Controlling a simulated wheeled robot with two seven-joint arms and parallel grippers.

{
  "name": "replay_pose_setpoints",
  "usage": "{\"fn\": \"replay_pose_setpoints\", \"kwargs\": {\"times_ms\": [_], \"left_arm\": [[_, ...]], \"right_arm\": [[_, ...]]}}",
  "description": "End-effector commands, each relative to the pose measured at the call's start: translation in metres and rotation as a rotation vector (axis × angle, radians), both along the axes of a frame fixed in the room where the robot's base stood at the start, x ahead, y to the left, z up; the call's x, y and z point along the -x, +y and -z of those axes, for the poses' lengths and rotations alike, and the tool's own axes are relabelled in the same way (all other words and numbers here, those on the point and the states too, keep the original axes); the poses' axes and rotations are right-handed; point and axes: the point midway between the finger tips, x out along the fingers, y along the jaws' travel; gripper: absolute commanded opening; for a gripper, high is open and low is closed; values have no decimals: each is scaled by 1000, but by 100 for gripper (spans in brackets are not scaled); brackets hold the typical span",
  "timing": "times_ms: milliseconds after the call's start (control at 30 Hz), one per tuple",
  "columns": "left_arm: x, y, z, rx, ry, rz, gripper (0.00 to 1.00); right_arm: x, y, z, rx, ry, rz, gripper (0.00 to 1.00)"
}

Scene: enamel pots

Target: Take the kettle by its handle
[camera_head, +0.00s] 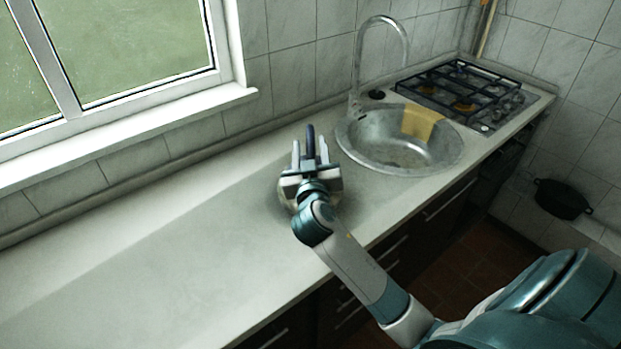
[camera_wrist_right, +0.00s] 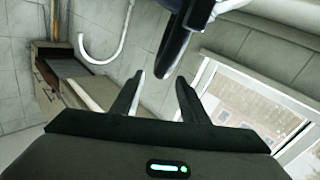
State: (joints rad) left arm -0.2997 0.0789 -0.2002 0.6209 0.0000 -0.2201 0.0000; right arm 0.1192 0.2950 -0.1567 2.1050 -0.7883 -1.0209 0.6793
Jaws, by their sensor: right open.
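The kettle stands on the counter in the head view, mostly hidden behind my right gripper and wrist. Its dark handle (camera_head: 311,138) shows upright between and beyond the fingers. My right gripper (camera_head: 309,150) is open, with one finger on each side of the handle as seen from the head. In the right wrist view the dark curved handle (camera_wrist_right: 174,40) comes down toward the gap between the open fingertips (camera_wrist_right: 160,79). I cannot tell whether either finger touches it. My left gripper is not in view.
The pale counter (camera_head: 150,260) is clear to the left. A round sink (camera_head: 385,158) with a tall tap (camera_head: 381,20) and a yellow cloth (camera_head: 421,123) lies right of the kettle. A gas hob (camera_head: 463,92) is beyond. A window and tiled wall stand behind the counter.

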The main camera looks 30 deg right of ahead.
Motion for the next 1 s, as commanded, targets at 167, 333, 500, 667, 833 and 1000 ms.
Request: {"fn": "replay_pose_setpoints", "kwargs": {"times_ms": [167, 333, 500, 667, 833, 1000], "left_arm": [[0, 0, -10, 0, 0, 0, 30], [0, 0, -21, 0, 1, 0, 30], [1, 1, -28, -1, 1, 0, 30], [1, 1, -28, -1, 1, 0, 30], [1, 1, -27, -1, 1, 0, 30], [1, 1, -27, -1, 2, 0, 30]], "right_arm": [[-10, -8, 1, 3, 1, 1, 40], [-25, -18, 8, 5, 3, 1, 40], [-39, -26, 9, 2, 1, 1, 40], [-42, -28, 11, 1, 1, 0, 40], [-42, -28, 11, 1, 1, 0, 40], [-42, -28, 11, 0, 0, 0, 40]]}}
